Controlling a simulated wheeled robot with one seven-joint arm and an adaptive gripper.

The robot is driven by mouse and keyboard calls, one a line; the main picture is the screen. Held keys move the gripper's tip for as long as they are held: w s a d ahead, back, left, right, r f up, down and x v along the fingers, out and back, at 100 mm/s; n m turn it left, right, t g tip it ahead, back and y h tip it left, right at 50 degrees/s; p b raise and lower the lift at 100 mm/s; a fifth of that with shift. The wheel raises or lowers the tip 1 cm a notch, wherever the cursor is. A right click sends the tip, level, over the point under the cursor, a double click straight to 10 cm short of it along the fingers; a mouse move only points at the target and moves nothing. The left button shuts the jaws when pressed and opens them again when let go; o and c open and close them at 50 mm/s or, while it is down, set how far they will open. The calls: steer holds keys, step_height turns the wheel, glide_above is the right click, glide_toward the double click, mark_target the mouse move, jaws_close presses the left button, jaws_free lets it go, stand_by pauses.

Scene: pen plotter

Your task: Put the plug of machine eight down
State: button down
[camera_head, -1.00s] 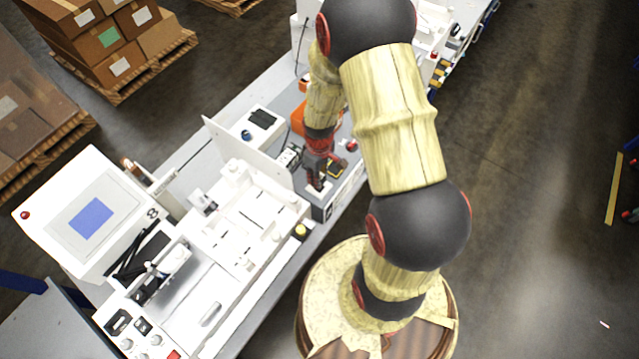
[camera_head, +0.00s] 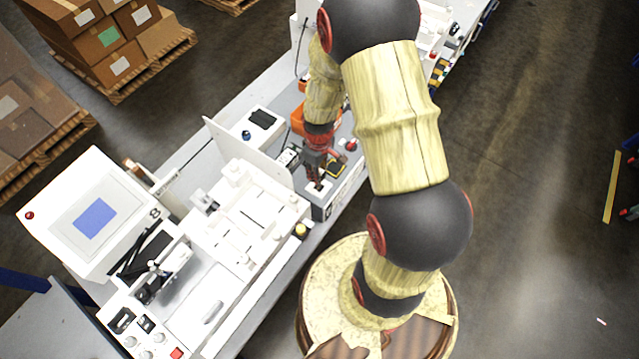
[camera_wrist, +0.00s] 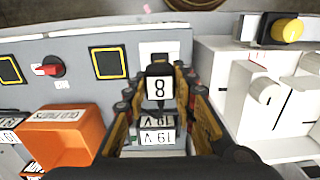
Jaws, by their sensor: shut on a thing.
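My gripper (camera_wrist: 158,82) is shut on a black plug (camera_wrist: 159,68) with a white label reading 8, which sits between its fingers in the wrist view. Behind the plug is a pale square patch (camera_wrist: 147,49) on the grey panel. Labels reading 19 V (camera_wrist: 157,122) show below the plug, between the fingers. Whether the plug touches the panel cannot be told. In the head view my gripper (camera_head: 318,168) is low over the front end of the grey unit (camera_head: 322,208), and the plug is too small to make out.
An orange bin (camera_wrist: 70,136) with a white label stands left of my gripper in the wrist view. A red switch (camera_wrist: 48,70) is on the panel. White machine parts (camera_wrist: 225,75) and a yellow button (camera_wrist: 287,30) stand close on the right. A screen box (camera_head: 90,215) marked 8 is at left.

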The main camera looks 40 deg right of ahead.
steer(key=shift+w+d+r, duration=0.1)
steer(key=shift+d, duration=0.2)
steer(key=s+d+r+b, duration=0.1)
steer(key=s+d+r, duration=0.2)
steer(key=s+r, duration=0.5)
steer(key=w+d+f, duration=0.1)
steer(key=w+f, duration=0.2)
steer(key=w+d+f+p, duration=0.1)
steer(key=w+d+f, duration=0.1)
steer(key=w+f, duration=0.1)
steer(key=w+d+f, duration=0.1)
steer(key=w+f, duration=0.2)
steer(key=w, duration=0.1)
steer(key=shift+d+f, duration=0.15)
steer(key=shift+d, duration=0.25)
steer(key=shift+w+d+f, duration=0.25)
steer(key=shift+w+f, duration=0.3)
steer(key=shift+f, duration=0.3)
steer(key=shift+f+p, duration=0.55)
steer(key=shift+f, duration=0.85)
